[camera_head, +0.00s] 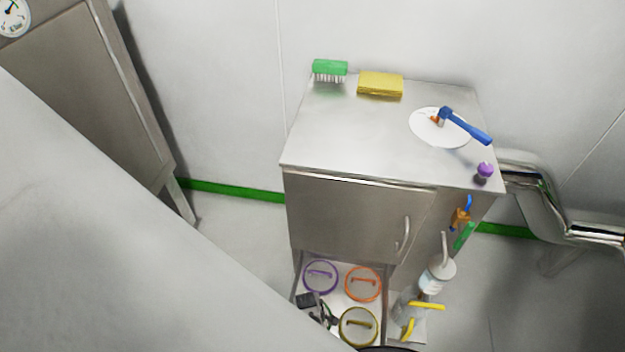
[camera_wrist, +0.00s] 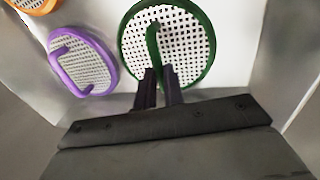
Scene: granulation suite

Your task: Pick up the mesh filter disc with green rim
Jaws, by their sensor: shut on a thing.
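The mesh filter disc with green rim (camera_wrist: 190,38) shows in the wrist view as a white perforated disc with a green handle. My gripper (camera_wrist: 160,75) is shut on that green handle, with the black fingers on either side of its lower end. In the head view my gripper (camera_head: 318,308) is at the left front of the open drawer, and the green-rimmed disc cannot be made out there. I cannot tell whether the disc still touches the drawer floor.
The open drawer (camera_head: 347,300) also holds a purple-rimmed disc (camera_head: 320,277), an orange-rimmed disc (camera_head: 363,283) and a yellow-rimmed disc (camera_head: 359,326). The steel cabinet (camera_head: 350,135) stands above it. A bottle (camera_head: 437,275) and yellow-handled item (camera_head: 426,306) are at the right.

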